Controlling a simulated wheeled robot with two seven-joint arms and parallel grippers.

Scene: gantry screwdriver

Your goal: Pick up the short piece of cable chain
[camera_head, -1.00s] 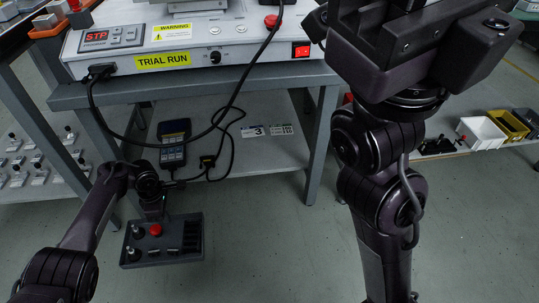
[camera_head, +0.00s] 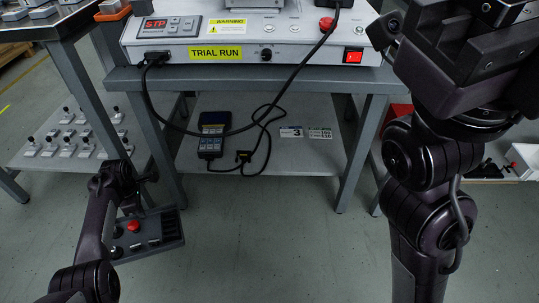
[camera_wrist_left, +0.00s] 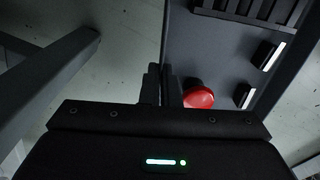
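I cannot make out a short piece of cable chain in either view. My left gripper (camera_wrist_left: 161,85) has its fingers close together at the edge of a dark control box (camera_wrist_left: 205,40) with a red button (camera_wrist_left: 199,97); it appears shut on that edge. A dark ribbed part (camera_wrist_left: 262,10) is on the box; I cannot tell what it is. In the head view the control box (camera_head: 160,232) hangs tilted in front of my left arm. My right gripper (camera_head: 465,65) is at the upper right; its fingertips are not clear.
A grey bench (camera_head: 240,80) carries a white machine base (camera_head: 290,45) marked TRIAL RUN. On its lower shelf (camera_head: 190,150) lie a handheld pendant (camera_head: 212,135), a looped black cable and two small cards (camera_head: 291,132). A shelf with several small switches stands left. The floor in front is clear.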

